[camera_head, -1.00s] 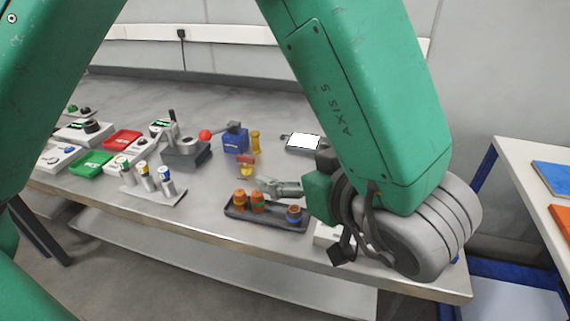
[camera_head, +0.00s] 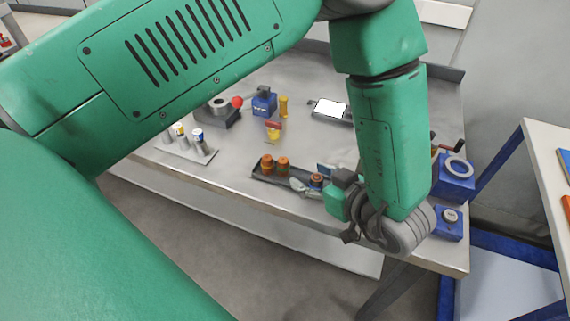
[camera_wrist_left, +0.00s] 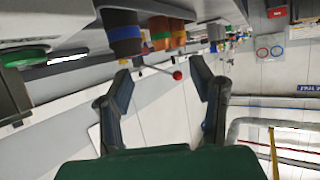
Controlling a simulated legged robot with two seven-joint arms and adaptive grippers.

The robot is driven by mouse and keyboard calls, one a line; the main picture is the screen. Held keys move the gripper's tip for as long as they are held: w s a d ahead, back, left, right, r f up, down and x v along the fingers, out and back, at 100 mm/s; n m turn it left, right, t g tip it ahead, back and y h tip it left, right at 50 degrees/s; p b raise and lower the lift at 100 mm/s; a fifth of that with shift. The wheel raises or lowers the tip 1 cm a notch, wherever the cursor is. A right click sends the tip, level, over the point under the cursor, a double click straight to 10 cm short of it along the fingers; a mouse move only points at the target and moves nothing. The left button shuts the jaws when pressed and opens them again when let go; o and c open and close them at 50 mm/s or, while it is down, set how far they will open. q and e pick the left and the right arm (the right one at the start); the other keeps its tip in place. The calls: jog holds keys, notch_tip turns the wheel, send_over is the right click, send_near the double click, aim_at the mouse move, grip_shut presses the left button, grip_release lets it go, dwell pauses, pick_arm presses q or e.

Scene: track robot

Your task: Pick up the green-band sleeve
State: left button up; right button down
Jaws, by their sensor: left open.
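The green-band sleeve (camera_head: 283,165) is a short orange cylinder standing on a dark tray (camera_head: 262,178) near the table's front edge. In the left wrist view it shows at the top (camera_wrist_left: 159,34), with a green band around it. Another orange sleeve (camera_head: 267,163) stands to its left. A dark sleeve with a blue band (camera_head: 316,180) stands to its right; it also shows in the wrist view (camera_wrist_left: 122,34). My left gripper (camera_head: 297,186) is open and empty at the tray's front side, between the green-band and blue-band sleeves in the picture. Its fingers (camera_wrist_left: 162,82) are apart.
Silver cylinders (camera_head: 198,141) stand on a plate to the left. A red-and-yellow piece (camera_head: 273,131), a blue box (camera_head: 264,101) and a white-screened device (camera_head: 331,108) are behind the tray. Blue fixtures (camera_head: 453,176) stand right of my arm.

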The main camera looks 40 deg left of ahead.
aim_at(287, 162)
pick_arm(q)
jog(key=shift+a+r+x, duration=0.1)
jog(key=shift+r+x, duration=0.1)
jog(key=shift+x, duration=2)
jog(key=shift+a+r+x, duration=0.1)
jog(key=shift+r+x, duration=0.05)
jog(key=shift+x, duration=2)
jog(key=shift+s+a, duration=0.1)
jog(key=shift+s, duration=0.05)
jog(key=c, duration=1)
grip_shut()
jog(key=shift+d, duration=0.25)
